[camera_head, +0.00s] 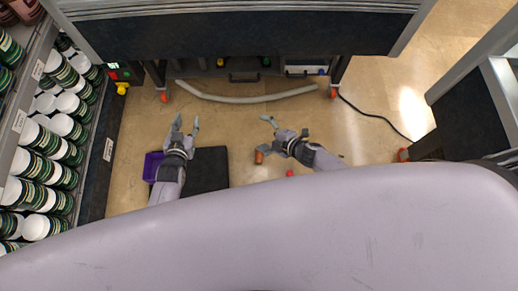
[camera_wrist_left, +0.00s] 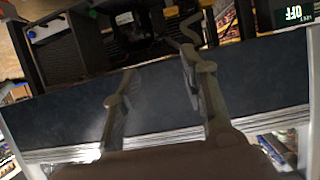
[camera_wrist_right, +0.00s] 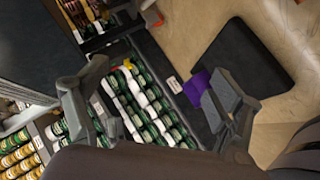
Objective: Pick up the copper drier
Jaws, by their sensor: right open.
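A small copper-brown piece (camera_head: 259,157), which looks like the copper drier, shows in the head view at the lower finger of my right gripper (camera_head: 265,136). I cannot tell whether they touch. My right gripper is open above the floor, fingers pointing left, and its jaws (camera_wrist_right: 155,80) look empty in the right wrist view. The copper piece is not clear in that view. My left gripper (camera_head: 187,124) is open and empty, fingers pointing away from me, near the black mat (camera_head: 210,172); its spread fingers also show in the left wrist view (camera_wrist_left: 155,65).
A purple bin (camera_head: 152,168) stands left of the mat. A small red thing (camera_head: 290,172) is below my right gripper. A grey hose (camera_head: 245,99) lies under the bench (camera_head: 235,35). A shelf of jars (camera_head: 50,140) lines the left. A black cable (camera_head: 375,115) crosses the right floor.

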